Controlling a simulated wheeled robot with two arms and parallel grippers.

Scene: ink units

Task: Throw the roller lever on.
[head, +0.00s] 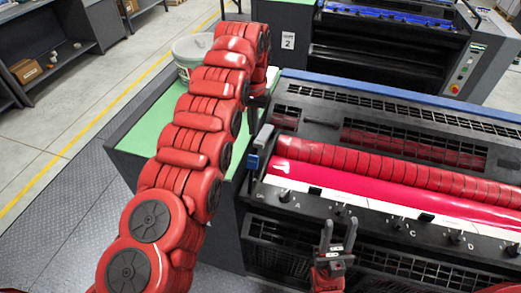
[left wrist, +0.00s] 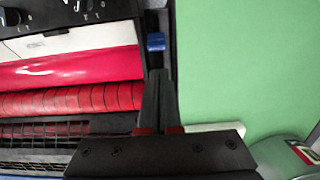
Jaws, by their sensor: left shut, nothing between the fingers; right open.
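The roller lever shows as a blue-ended handle (head: 253,162) at the left end of the ink unit (head: 300,115), beside the red rollers. Its blue end also shows in the left wrist view (left wrist: 156,41), just beyond my fingertips. My left gripper (head: 257,108) points down behind the lever, partly hidden by my own arm. Its fingers (left wrist: 157,75) are shut and empty, and a small gap seems to separate them from the blue end. My right gripper (head: 338,238) is open and empty, in front of the unit's front panel. I cannot read the lever's marked position.
A green-topped bench (head: 140,140) adjoins the unit's left side, with a white bucket (head: 190,50) at its far end. A row of lettered black knobs (head: 398,227) runs along the front panel. Another unit (head: 380,50) stands behind. A grey block (head: 265,137) sits near the lever.

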